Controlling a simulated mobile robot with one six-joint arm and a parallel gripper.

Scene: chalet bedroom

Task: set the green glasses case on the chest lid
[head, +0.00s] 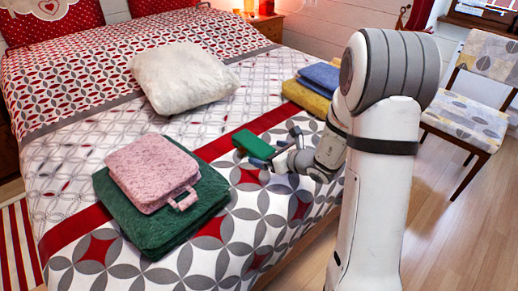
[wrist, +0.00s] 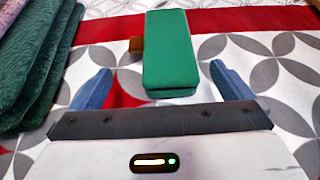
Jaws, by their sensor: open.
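The green glasses case (head: 253,145) lies on the bed's patterned cover. In the wrist view the green case (wrist: 170,50) is ahead of my gripper (wrist: 158,85), in line with the gap between the blue fingers. The fingers are apart and nothing is between them except the near end of the case close by. In the head view my gripper (head: 277,163) is just to the right of the case, low over the bed. A small brown thing (wrist: 136,45) shows at the left side of the case. No chest lid is clearly seen in either view.
A pink case (head: 150,170) lies on folded dark green cloth (head: 165,215) left of my gripper. A white cushion (head: 183,77) is farther back. Folded blue and yellow cloths (head: 312,95) lie behind my arm. A chair (head: 470,115) stands at the right on open floor.

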